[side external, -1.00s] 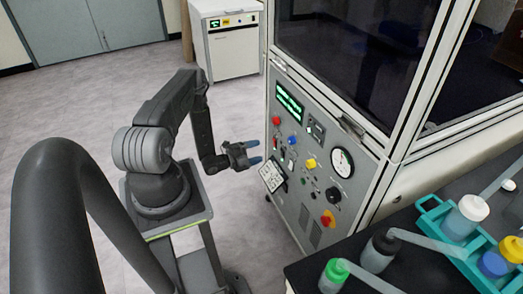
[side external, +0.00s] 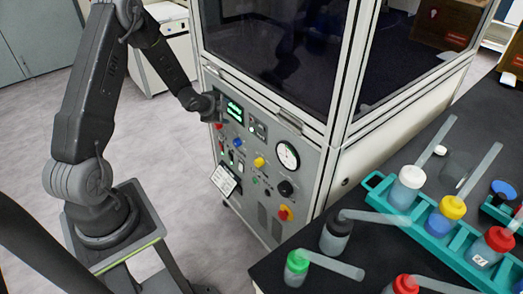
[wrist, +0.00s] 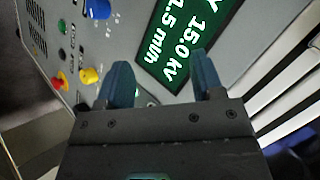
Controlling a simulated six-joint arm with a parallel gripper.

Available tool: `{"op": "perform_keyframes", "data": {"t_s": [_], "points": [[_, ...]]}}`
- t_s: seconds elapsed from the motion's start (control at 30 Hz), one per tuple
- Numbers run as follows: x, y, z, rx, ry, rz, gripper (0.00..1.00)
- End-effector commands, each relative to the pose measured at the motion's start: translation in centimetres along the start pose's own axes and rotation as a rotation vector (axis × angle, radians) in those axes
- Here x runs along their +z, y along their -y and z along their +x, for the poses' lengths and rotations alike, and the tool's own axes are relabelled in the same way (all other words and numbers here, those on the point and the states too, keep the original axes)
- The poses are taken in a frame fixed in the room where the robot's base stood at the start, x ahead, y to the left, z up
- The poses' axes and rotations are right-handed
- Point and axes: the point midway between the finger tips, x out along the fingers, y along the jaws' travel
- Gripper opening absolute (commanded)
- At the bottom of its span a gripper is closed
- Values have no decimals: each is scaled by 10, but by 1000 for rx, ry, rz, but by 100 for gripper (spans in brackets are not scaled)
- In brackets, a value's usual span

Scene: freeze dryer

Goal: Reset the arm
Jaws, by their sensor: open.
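My gripper (side external: 216,106) is raised in front of the freeze dryer's control panel (side external: 243,188), near its upper left part. In the wrist view my gripper (wrist: 160,66) is open, with two dark blue fingers apart and nothing between them. Beyond the fingers is the panel's green-lit display (wrist: 185,38), showing "15.0 kv" and "1.5 ml/h". In the side view the display (side external: 235,111) is right beside the gripper. I cannot tell whether the fingers touch the panel. My arm stands tall at the left, its forearm sloping down to the panel.
The panel carries a yellow knob (side external: 259,162), a round gauge (side external: 288,155) and a red-yellow switch (side external: 285,212). A black bench (side external: 385,265) at right holds a teal rack (side external: 440,247) with several capped bottles. A white cabinet (side external: 163,50) stands behind. Open floor lies around the arm's base.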

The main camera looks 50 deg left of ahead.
Motion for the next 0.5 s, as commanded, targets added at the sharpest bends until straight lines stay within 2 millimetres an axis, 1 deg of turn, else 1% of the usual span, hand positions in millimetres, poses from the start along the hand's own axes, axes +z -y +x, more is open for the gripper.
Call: {"op": "perform_keyframes", "data": {"t_s": [0.03, 0.1, 0.17, 0.27, 0.3, 0.37, 0.4, 0.47, 0.5], "points": [[-17, 12, -15, -4, 18, -21, 61], [-35, 22, -34, -3, 47, -66, 61], [-50, 30, -51, -3, 69, -106, 61], [-78, 38, -84, -1, 101, -181, 61], [-89, 40, -100, 0, 112, -217, 61], [-106, 40, -124, 6, 128, -271, 61], [-116, 39, -141, 11, 136, -311, 61], [-131, 35, -167, 22, 148, -370, 61], [-140, 31, -184, 31, 153, -410, 61]]}}
